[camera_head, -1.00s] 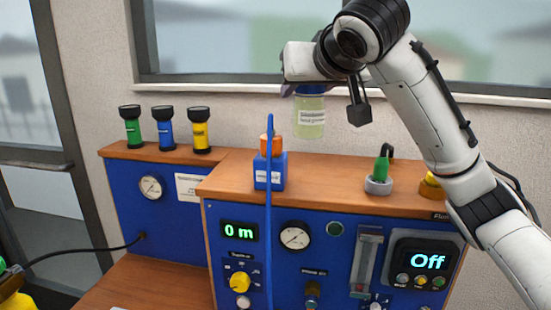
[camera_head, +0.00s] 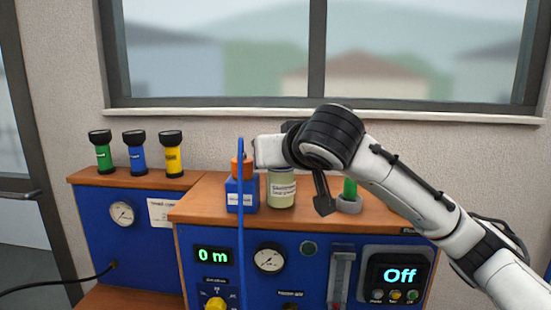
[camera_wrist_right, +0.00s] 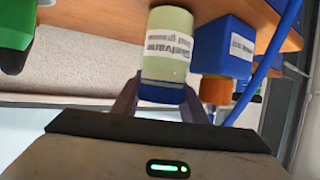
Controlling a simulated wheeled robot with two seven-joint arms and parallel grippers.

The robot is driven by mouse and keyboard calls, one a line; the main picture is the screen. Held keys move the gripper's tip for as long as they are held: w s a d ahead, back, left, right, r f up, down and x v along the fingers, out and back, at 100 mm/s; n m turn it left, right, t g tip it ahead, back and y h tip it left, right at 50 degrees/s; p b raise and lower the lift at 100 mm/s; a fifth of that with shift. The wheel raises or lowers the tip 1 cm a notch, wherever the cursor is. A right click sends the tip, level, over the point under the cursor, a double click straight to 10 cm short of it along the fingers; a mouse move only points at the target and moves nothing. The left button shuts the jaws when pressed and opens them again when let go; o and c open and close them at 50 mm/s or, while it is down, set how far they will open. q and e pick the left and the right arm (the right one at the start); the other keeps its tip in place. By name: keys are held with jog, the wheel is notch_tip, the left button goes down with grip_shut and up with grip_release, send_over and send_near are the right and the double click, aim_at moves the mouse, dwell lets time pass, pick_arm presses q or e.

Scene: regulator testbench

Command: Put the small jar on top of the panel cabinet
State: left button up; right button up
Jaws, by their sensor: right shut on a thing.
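The small jar (camera_head: 281,190) is pale green-yellow with a white label. In the head view it is upright at the wooden top of the panel cabinet (camera_head: 200,212), just right of a blue bottle. My right gripper (camera_head: 279,163) is over the jar from above, its fingers mostly hidden by the wrist. In the right wrist view the jar (camera_wrist_right: 167,45) has a blue lid, and the right gripper (camera_wrist_right: 162,100) is shut on it there. The jar's base appears at the wood; whether it bears weight I cannot tell. My left gripper is not in view.
A blue bottle with an orange cap (camera_head: 241,190) stands close left of the jar, with a blue tube (camera_head: 240,240) in front. A green fitting (camera_head: 350,190) stands to the right. Several torches (camera_head: 137,155) stand on the left, lower cabinet. A window is behind.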

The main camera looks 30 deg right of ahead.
jog(key=shift+f, duration=0.15)
jog(key=o, duration=1)
jog(key=shift+s+r, duration=0.1)
jog(key=shift+r, duration=0.15)
jog(key=v, duration=1.1)
jog(key=shift+s, duration=0.35)
jog(key=shift+a+r, duration=0.1)
jog(key=shift+a, duration=0.05)
